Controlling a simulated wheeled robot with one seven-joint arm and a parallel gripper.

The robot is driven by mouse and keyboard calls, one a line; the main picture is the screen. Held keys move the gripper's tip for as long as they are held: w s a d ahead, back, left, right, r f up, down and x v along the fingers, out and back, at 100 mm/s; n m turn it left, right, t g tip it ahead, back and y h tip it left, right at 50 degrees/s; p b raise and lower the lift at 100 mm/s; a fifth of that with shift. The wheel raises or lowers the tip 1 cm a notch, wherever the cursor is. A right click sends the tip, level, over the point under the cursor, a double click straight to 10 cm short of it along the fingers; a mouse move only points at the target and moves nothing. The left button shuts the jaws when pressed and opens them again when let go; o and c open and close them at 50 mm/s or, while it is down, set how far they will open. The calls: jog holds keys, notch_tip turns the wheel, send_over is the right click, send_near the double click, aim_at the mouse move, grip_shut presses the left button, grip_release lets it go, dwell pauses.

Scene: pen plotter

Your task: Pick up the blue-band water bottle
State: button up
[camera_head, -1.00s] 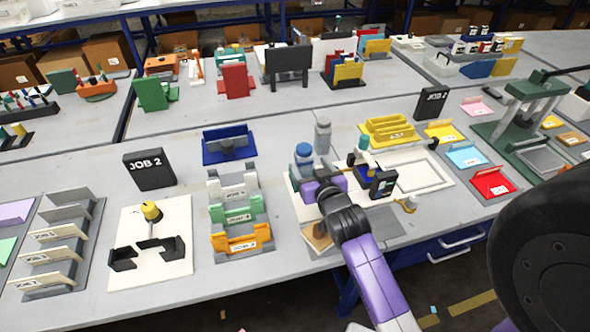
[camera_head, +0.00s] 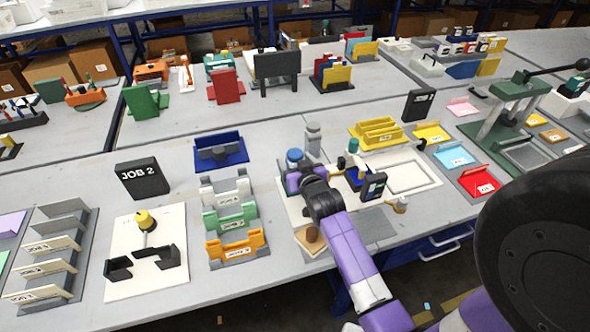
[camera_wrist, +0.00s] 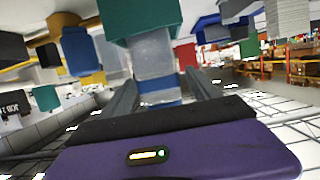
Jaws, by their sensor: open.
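In the wrist view, a clear bottle body (camera_wrist: 153,62) with a blue band is seen between the two open dark fingers of my gripper (camera_wrist: 165,92). A green block (camera_wrist: 138,18) adjoins it at the picture's top. I cannot tell whether the fingers touch the bottle.
A green-capped bottle (camera_head: 353,146) and a dark device (camera_head: 373,187) stand close on the right.

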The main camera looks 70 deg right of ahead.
grip_shut()
jog(key=shift+r, duration=0.1)
